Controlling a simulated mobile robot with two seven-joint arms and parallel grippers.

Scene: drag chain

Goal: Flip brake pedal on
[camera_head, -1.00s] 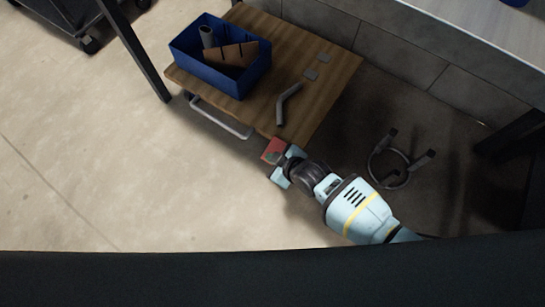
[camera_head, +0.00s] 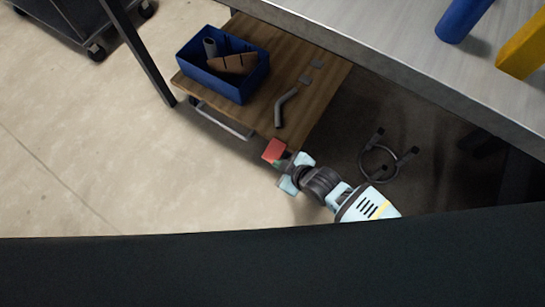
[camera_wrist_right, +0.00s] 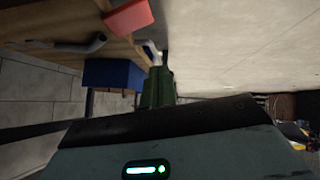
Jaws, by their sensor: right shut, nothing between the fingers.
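The brake pedal (camera_head: 273,150) is a small red plate at the near corner of the wooden cart. It also shows at the top of the right wrist view (camera_wrist_right: 130,17). My right gripper (camera_head: 284,167) is shut and empty, just below and right of the pedal in the head view. In the right wrist view its green fingers (camera_wrist_right: 158,88) are together, with a visible gap in the picture between them and the pedal. Whether the pedal is up or down I cannot tell. My left gripper is not in view.
The wooden cart top (camera_head: 255,118) carries a blue bin (camera_head: 225,83), a bent grey pipe (camera_head: 283,107) and small grey plates. A metal handle (camera_head: 222,120) is on its near side. A grey table (camera_head: 400,35) overhangs at upper right.

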